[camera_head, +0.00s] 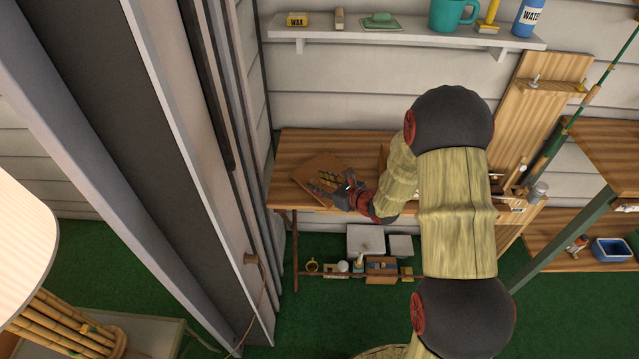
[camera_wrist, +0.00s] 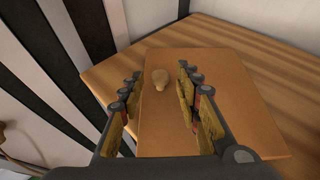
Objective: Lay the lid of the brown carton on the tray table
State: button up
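In the wrist view the lid (camera_wrist: 215,80) appears to lie flat on the wood, with a small tan knob (camera_wrist: 160,78) on top. My gripper (camera_head: 325,180) is over the lid; in the wrist view its fingers (camera_wrist: 160,72) stand apart on either side of the knob, with visible gaps. The gripper is open and holds nothing. A brown edge (camera_head: 383,154) shows beside my arm, possibly the carton; my arm hides most of it.
Boxes and jars (camera_head: 365,240) sit low under the table. A dark door frame (camera_head: 215,150) stands close on the left. Another wooden shelf unit (camera_head: 600,150) is at right.

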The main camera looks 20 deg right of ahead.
jog(key=shift+r, duration=0.1)
jog(key=shift+s+d+r, duration=0.15)
jog(key=shift+s+d, duration=0.1)
jog(key=shift+s, duration=0.1)
jog(key=p+v, duration=0.3)
jog(key=v, duration=0.8)
jog(key=s+a+r+n+g+y, duration=0.3)
jog(key=s+a+r+n+g, duration=0.5)
jog(key=s+a+r+n, duration=0.8)
jog(key=s+d+r+n+g+h, duration=0.15)
jog(key=s+n+h, duration=0.25)
jog(key=s+n, duration=0.4)
jog(key=s+d+r+n+t+h, duration=0.3)
jog(key=s+d+r+n+h, duration=0.1)
jog(key=d, duration=0.4)
jog(key=shift+s+d+r+n+h, duration=0.25)
jog(key=shift+d+r+n+h, duration=0.2)
jog(key=shift+r+n, duration=0.65)
jog(key=shift+f, duration=0.2)
